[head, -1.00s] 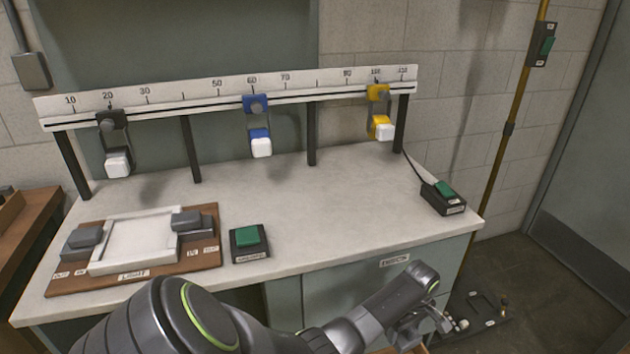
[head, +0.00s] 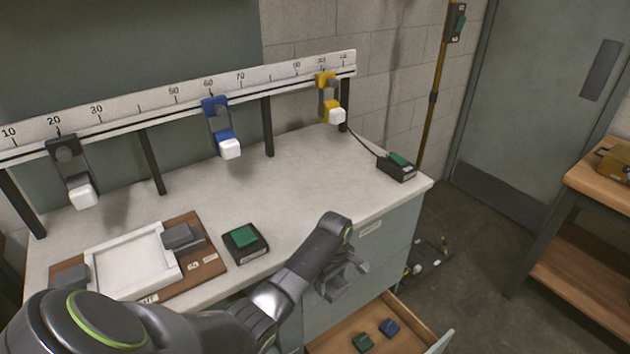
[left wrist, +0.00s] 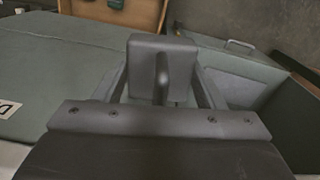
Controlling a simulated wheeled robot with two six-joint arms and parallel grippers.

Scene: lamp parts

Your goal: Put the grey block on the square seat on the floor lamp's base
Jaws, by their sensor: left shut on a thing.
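My left gripper (head: 342,280) hangs in front of the workbench's right part, above the open drawer. In the left wrist view, its fingers (left wrist: 162,85) are shut on a grey block (left wrist: 145,58), which is close in colour to the gripper. In the head view I cannot clearly tell the block from the gripper. The floor lamp's brass pole (head: 434,95) stands behind the bench's right end. Its dark base (head: 430,262) lies on the floor beyond the cabinet corner, partly hidden. The square seat is too small to make out. My right gripper is not in view.
The open drawer (head: 335,334) holds a green block (head: 363,342) and a blue block (head: 389,327). The workbench (head: 310,175) carries a scale rail, a button box (head: 245,242) and a switch box (head: 397,167). Grey floor (head: 475,240) is free before a wooden table (head: 600,190).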

